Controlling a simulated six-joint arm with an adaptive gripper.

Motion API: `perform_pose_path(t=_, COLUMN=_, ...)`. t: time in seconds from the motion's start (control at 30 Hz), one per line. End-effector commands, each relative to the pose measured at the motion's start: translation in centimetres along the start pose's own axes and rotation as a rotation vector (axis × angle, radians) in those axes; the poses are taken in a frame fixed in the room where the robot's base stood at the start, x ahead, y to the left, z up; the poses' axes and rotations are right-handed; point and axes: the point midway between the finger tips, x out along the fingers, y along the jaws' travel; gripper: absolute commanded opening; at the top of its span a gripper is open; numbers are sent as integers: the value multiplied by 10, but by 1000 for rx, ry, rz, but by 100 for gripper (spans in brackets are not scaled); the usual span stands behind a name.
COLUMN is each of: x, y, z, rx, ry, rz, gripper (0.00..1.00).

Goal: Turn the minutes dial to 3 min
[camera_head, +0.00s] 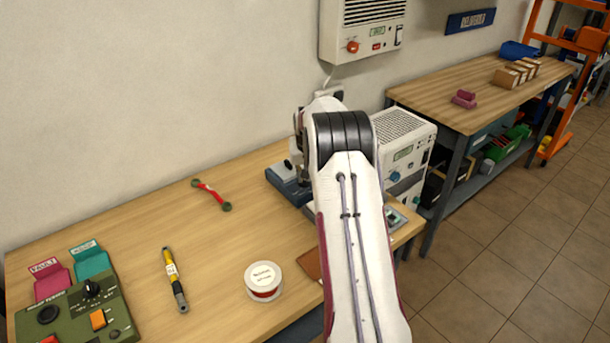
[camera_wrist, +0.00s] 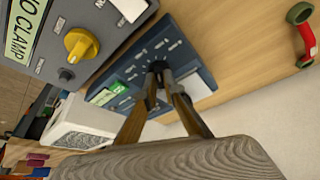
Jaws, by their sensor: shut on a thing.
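A dark blue box with a sloping face (camera_wrist: 190,47) carries a dark dial (camera_wrist: 158,67) with small white marks around it; the marks are too small to read. My gripper (camera_wrist: 161,75) is shut on this dial, with its two fingertips on either side of it. The fingers hide much of the dial, so I cannot tell where its pointer stands. In the head view the blue box (camera_head: 282,181) stands at the back of the wooden bench, and my arm hides its right part and most of the gripper.
A grey panel with a yellow knob (camera_wrist: 81,44) lies close beside the blue box. A white vented unit (camera_head: 403,139) stands to the right. A red-and-green strap (camera_head: 211,195), a yellow-black tool (camera_head: 174,279), a round tin (camera_head: 263,281) and a green control box (camera_head: 72,317) lie leftward.

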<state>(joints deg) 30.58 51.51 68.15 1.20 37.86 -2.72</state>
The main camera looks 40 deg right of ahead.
Motion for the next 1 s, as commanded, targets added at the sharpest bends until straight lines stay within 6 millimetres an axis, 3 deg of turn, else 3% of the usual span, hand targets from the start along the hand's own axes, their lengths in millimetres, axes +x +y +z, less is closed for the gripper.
perform_pose_path(t=0.57, x=0, y=0, z=0, rx=22, ry=1, rz=9, gripper=0)
perform_pose_path(t=0.6, x=0, y=0, z=0, rx=22, ry=1, rz=9, gripper=17)
perform_pose_path(t=0.63, x=0, y=0, z=0, rx=22, ry=1, rz=9, gripper=24)
perform_pose_path(t=1.0, x=0, y=0, z=0, rx=22, ry=0, rz=9, gripper=26)
